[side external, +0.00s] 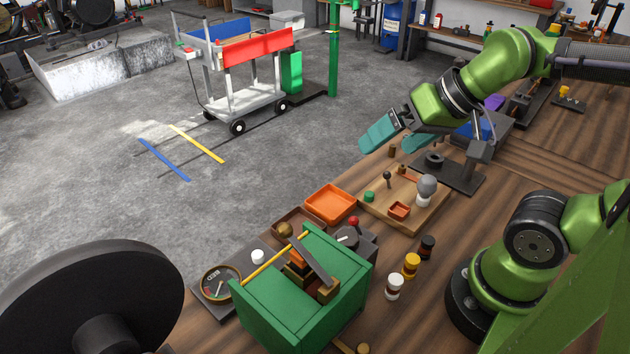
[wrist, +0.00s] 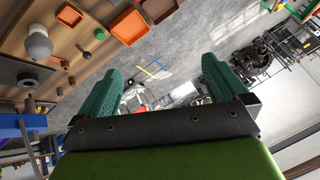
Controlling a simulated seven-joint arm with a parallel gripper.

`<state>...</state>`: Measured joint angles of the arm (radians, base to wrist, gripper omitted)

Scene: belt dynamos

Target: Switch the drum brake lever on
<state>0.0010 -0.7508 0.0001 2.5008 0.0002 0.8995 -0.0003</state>
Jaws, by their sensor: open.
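No label marks the drum brake lever, so I cannot tell for certain which lever it is. A lever with a red ball knob (side external: 353,221) stands on a dark grey base (side external: 362,241) behind the green box (side external: 306,295). A short black-knobbed stick (side external: 387,176) stands on a wooden board (side external: 432,213); a dark knob on that board also shows in the wrist view (wrist: 88,55). My gripper (side external: 399,140) is open and empty, high above the board's far side and well away from the red knob. Its two teal fingers are spread in the wrist view (wrist: 163,70).
An orange tray (side external: 330,204) lies beside the board. A grey ball (side external: 427,185) stands on the board. Several small jars, including a yellow one (side external: 411,266), stand right of the green box. A large black drum (side external: 90,296) fills the lower left.

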